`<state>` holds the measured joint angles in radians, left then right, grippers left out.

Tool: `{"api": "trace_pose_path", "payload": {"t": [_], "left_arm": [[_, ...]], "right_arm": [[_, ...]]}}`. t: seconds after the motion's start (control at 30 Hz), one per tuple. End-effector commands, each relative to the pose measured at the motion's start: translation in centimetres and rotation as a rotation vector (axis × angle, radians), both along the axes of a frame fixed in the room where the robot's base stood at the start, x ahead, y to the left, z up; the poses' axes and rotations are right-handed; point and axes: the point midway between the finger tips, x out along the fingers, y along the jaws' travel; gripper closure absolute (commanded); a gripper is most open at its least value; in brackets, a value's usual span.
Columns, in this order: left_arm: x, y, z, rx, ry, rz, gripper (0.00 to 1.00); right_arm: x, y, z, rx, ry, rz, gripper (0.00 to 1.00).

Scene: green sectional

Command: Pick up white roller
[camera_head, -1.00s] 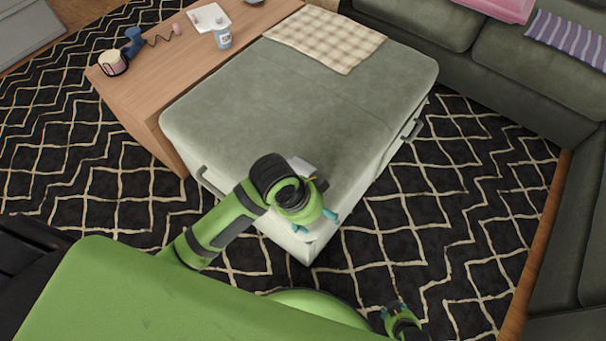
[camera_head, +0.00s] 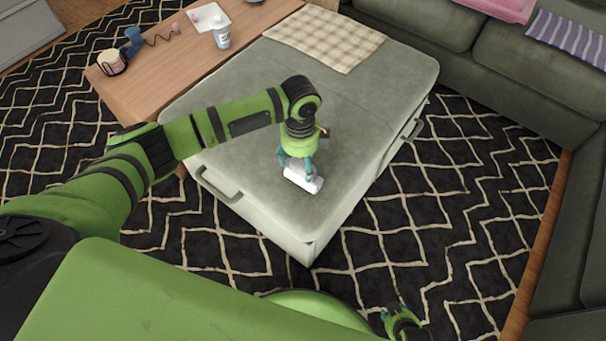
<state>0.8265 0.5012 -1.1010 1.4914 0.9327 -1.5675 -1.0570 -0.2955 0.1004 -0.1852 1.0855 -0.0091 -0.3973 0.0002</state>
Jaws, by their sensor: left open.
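The white roller (camera_head: 304,180) is a short white cylinder lying on the grey-green top of the ottoman (camera_head: 240,110), near its front edge. My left gripper (camera_head: 297,172) points down right over the roller, with its teal fingers on either side of it. The jaws are open, and I cannot tell whether the fingers touch the roller. The fingers hide part of the roller. My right gripper (camera_head: 396,312) is low at the bottom of the view, away from the ottoman; its jaws are too small and partly cut off to judge.
A wooden table (camera_head: 165,70) stands behind and left, with a white cup (camera_head: 222,38), a blue item (camera_head: 133,40) and a pink-white container (camera_head: 112,62). A checked cloth (camera_head: 325,38) lies on the ottoman's far end. A green sofa (camera_head: 530,75) is at right. Patterned rug lies between.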

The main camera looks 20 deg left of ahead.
Motion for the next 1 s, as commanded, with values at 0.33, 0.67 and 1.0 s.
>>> {"api": "trace_pose_path", "payload": {"t": [0.33, 0.67, 1.0], "left_arm": [[0.0, -0.1, -3.1, 0.001, -0.001, -0.001, 0.29], [0.0, -0.2, -3.0, 0.000, -0.001, -0.001, 0.94], [0.0, -0.2, -2.9, 0.000, -0.001, -0.001, 0.94]], "right_arm": [[-0.2, 0.2, 0.1, -0.001, 0.030, -0.006, 0.60], [-0.2, 0.2, 0.1, -0.001, 0.030, -0.006, 0.60], [-0.2, 0.2, 0.1, -0.002, 0.029, -0.005, 0.60]]}}
